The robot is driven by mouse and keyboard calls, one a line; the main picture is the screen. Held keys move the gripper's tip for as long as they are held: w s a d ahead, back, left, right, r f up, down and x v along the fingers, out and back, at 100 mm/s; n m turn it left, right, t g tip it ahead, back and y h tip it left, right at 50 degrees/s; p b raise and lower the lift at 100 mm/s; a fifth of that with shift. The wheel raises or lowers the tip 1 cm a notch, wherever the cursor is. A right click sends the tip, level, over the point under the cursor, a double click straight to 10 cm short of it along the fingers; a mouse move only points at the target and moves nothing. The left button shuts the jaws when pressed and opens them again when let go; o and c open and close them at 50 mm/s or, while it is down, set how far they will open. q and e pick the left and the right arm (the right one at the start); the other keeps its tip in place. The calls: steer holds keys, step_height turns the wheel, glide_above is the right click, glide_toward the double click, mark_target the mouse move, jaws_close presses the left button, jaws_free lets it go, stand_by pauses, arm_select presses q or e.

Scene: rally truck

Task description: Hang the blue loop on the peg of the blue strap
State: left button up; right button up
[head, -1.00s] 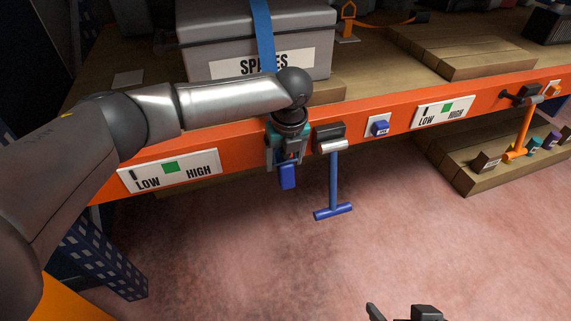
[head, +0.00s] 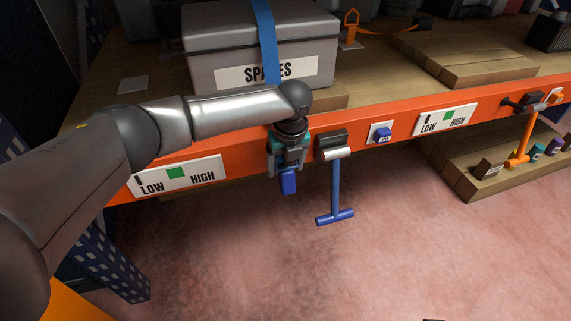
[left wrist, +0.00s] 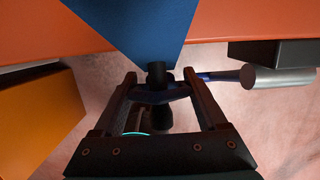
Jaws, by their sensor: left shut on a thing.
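My left gripper (head: 288,160) is at the front of the orange rail, below the box. In the left wrist view its fingers (left wrist: 160,97) are shut on a dark blue piece, which looks like the blue loop (left wrist: 150,97). A black peg (left wrist: 157,75) stands at that piece, between the fingers. I cannot tell whether the loop is around the peg or only against it. A wide blue piece (left wrist: 135,25), perhaps strap, covers the top of that view. The blue strap (head: 264,40) runs over the grey box. A blue tab (head: 288,182) shows below my left gripper.
Right of my gripper are a dark ratchet with a silver drum (head: 338,153) and a hanging blue T-handle (head: 335,190). A blue button (head: 382,133) and LOW/HIGH plates are on the rail (head: 236,155). The grey box (head: 210,45) stands behind. Floor in front is clear.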

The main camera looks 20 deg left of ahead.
stand_by(0.3)
arm_select(q)
steer(key=o, duration=1.5)
steer(key=shift+r, duration=0.2)
steer(key=p+v, duration=0.3)
steer(key=v, duration=0.2)
steer(key=shift+r, duration=0.4)
steer(key=p+v, duration=0.4)
steer(key=v, duration=0.3)
steer(key=shift+r, duration=0.2)
steer(key=shift+p+v, duration=0.45)
steer(key=shift+v, duration=0.45)
arm_select(e)
steer(key=s+f+g, duration=0.1)
steer(key=s+f, duration=0.1)
steer(key=f, duration=0.6)
steer(key=s+d+f+g, duration=0.1)
steer(key=s+f, duration=0.1)
steer(key=f, duration=0.6)
steer(key=shift+s+d+h, duration=0.15)
steer(key=shift+h, duration=0.15)
